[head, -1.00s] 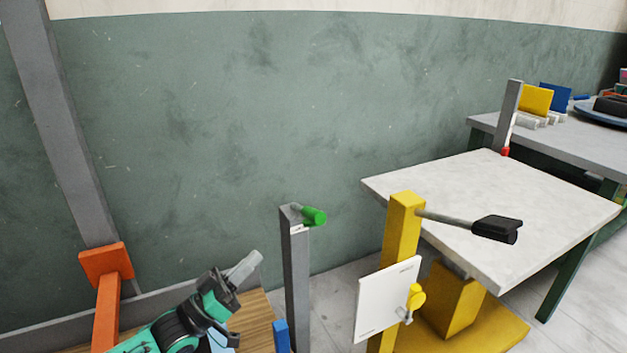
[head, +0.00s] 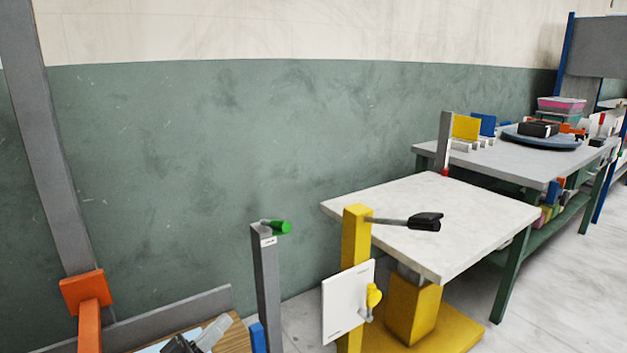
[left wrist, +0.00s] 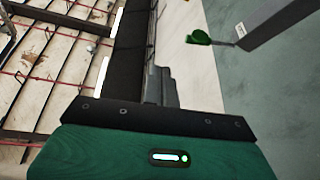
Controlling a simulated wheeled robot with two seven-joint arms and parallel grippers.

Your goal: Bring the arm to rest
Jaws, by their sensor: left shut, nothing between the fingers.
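My left gripper (head: 214,331) shows only in part at the bottom edge of the head view. Its pale grey fingers lie together, shut and empty, over a wooden board (head: 236,337). The rest of the arm is cut off by the frame edge. In the left wrist view my green wrist housing fills the bottom, with the dark fingers (left wrist: 160,86) above it. My right gripper is in neither view.
A grey post with a green handle (head: 277,227) stands right of my left gripper. An orange post (head: 86,292) stands to its left. Further right are a yellow press stand (head: 356,240) with a black lever, a pale table (head: 440,215) and a workbench (head: 480,163).

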